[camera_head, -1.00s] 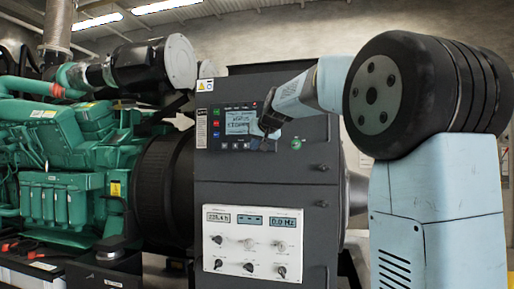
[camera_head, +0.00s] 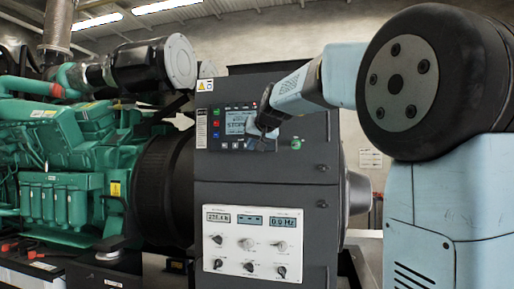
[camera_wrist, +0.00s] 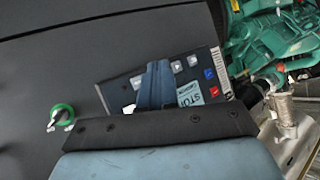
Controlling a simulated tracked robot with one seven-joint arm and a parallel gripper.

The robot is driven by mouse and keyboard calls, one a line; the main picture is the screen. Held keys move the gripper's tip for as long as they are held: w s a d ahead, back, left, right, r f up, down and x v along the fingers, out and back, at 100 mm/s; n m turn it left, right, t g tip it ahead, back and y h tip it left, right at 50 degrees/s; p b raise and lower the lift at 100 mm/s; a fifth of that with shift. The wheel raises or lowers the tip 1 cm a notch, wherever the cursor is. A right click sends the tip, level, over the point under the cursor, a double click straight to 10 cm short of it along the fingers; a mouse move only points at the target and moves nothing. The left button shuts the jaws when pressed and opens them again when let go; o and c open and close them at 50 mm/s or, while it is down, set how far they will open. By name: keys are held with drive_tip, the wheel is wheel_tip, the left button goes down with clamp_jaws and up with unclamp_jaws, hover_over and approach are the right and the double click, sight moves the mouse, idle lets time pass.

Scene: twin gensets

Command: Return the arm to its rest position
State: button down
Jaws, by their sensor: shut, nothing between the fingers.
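My gripper (camera_head: 266,124) is in front of the right part of the control panel (camera_head: 216,138) on the dark genset cabinet. In the wrist view my gripper (camera_wrist: 155,68) is shut and empty, and it covers part of the panel (camera_wrist: 118,92). The panel's screen (camera_head: 238,122) shows large text, read as "STOP" in the wrist view. Coloured buttons line the panel's left side. I cannot tell whether the fingertips touch the panel.
A green knob (camera_head: 296,143) sits on the cabinet right of the panel. A white lower panel (camera_head: 250,262) carries several knobs and displays. The green engine (camera_head: 65,160) stands at left. My arm fills the right side.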

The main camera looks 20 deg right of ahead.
idle(0.3)
drive_tip(key=s+f+g+h, duration=0.1)
drive_tip(key=s+f+g, duration=0.2)
drive_tip(key=s+f, duration=1.2)
drive_tip(key=s+d+f+n+g, duration=0.1)
drive_tip(key=s+f+g, duration=0.2)
drive_tip(key=s+f, duration=1.2)
drive_tip(key=s, duration=0.7)
drive_tip(key=shift+s+f+g+h, duration=0.25)
drive_tip(key=shift+s+g+h, duration=0.05)
drive_tip(key=shift+h, duration=0.1)
drive_tip(key=c, duration=1.8)
unclamp_jaws()
drive_tip(key=shift+d, duration=0.1)
drive_tip(key=shift+c, duration=0.2)
